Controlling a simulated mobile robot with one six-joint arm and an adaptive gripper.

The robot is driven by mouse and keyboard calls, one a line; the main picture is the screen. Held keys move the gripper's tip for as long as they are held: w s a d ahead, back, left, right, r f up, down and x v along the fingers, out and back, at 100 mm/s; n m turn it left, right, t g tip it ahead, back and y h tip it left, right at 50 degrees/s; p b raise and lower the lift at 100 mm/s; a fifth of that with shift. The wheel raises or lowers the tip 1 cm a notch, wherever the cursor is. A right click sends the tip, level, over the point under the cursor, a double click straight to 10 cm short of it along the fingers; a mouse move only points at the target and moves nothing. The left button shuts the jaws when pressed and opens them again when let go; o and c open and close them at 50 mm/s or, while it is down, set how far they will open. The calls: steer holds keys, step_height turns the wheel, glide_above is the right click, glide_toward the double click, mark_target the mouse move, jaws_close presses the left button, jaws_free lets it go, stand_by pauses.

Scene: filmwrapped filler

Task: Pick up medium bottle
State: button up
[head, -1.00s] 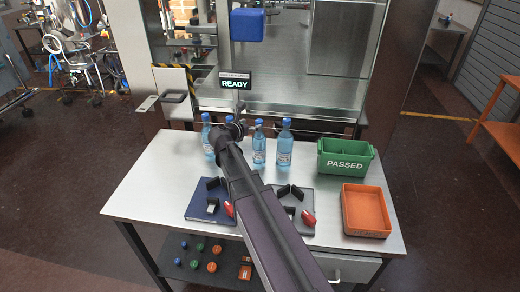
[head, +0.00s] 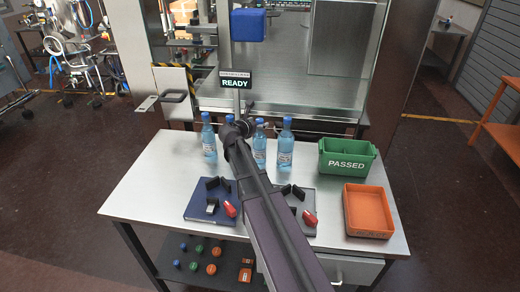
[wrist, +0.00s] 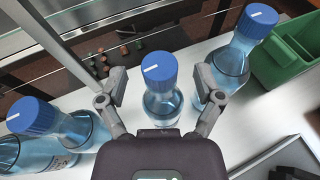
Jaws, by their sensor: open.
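Several clear blue bottles with blue caps stand in a row along the back of the metal table. In the head view I see a left bottle (head: 208,140), a middle one (head: 259,148) partly behind my arm, and a right one (head: 285,150). My gripper (wrist: 160,92) is open, its fingers on either side of one bottle (wrist: 161,104), near its neck and shoulder. That bottle is upright between them and not visibly gripped. The right finger is close to another bottle (wrist: 232,62). At the left of the wrist view is more bottle, with a blue cap (wrist: 31,117).
A green "PASSED" bin (head: 346,160) and an orange tray (head: 368,212) are on the table's right. A READY sign (head: 235,84) stands behind the bottles. Bare tabletop (head: 150,185) is at left.

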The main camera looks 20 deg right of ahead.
steer(key=shift+w+d+f, duration=0.15)
steer(key=shift+w+d, duration=0.25)
steer(key=shift+d, duration=0.1)
jaws_close()
